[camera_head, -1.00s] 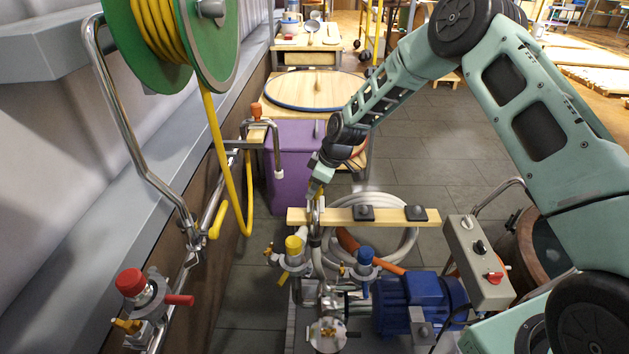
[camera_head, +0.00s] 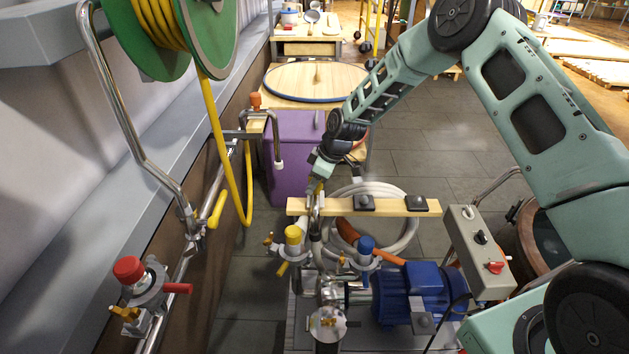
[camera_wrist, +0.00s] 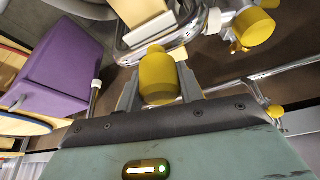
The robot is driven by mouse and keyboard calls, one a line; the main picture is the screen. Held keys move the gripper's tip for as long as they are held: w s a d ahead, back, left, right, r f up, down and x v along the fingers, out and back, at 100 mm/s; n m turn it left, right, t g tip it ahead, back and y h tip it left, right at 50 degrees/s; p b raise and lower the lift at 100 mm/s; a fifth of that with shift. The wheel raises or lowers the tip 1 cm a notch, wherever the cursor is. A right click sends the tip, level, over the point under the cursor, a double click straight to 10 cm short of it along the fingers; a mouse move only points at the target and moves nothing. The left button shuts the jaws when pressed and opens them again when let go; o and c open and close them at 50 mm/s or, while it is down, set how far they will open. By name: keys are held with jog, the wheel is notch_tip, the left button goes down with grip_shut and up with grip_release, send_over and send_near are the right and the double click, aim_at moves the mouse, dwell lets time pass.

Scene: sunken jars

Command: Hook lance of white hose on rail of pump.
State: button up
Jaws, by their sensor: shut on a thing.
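My gripper (camera_head: 318,183) is just above the left end of the wooden bar over the pump. In the wrist view its fingers (camera_wrist: 158,88) are shut around a yellow grip (camera_wrist: 158,76), which I take as part of the lance. In the head view a thin metal tube runs down below my gripper, past the bar's end; whether it touches the bar or rail is unclear. The white hose (camera_head: 402,238) lies coiled on the floor behind the bar. The pump (camera_head: 408,290) has a blue motor. A bent metal rail (camera_wrist: 127,52) shows close beyond the grip in the wrist view.
A yellow-topped valve (camera_head: 293,235) and a blue-topped valve (camera_head: 365,247) stand below the bar (camera_head: 335,206). A control box (camera_head: 478,245) is at right. A purple bin (camera_head: 292,150) stands behind. The left wall carries a pipe, a red-topped valve (camera_head: 128,270) and a green reel (camera_head: 215,40).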

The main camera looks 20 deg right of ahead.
jog(key=shift+f, duration=0.45)
jog(key=shift+f+b, duration=0.25)
jog(key=shift+b, duration=0.1)
jog(key=o, duration=1.7)
jog(key=shift+o, duration=0.2)
